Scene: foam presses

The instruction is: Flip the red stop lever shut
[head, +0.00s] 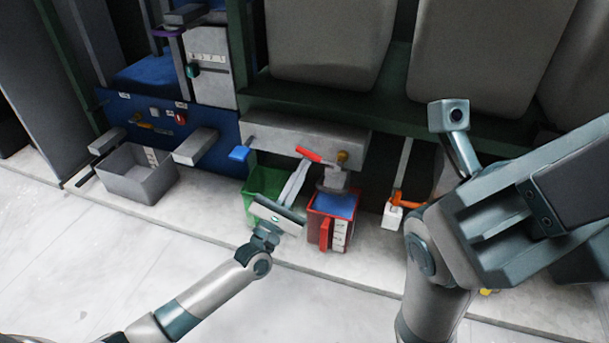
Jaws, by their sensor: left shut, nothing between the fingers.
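A red lever handle (309,155) sticks out at the front of a grey horizontal housing (300,138), above the gap between a green bin and a red bin. It lies slanted, its left end higher than its right end. My left gripper (301,170) reaches up from below with its fingers shut and empty. Its fingertips are just under the handle; I cannot tell whether they touch it.
The green bin (251,208) stands behind my left wrist. The red bin (318,233) with blue contents is just right of it. A blue knob (239,153), a brass knob (342,157) and an orange lever (407,202) are nearby. A grey bin (137,183) stands left. The front floor is clear.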

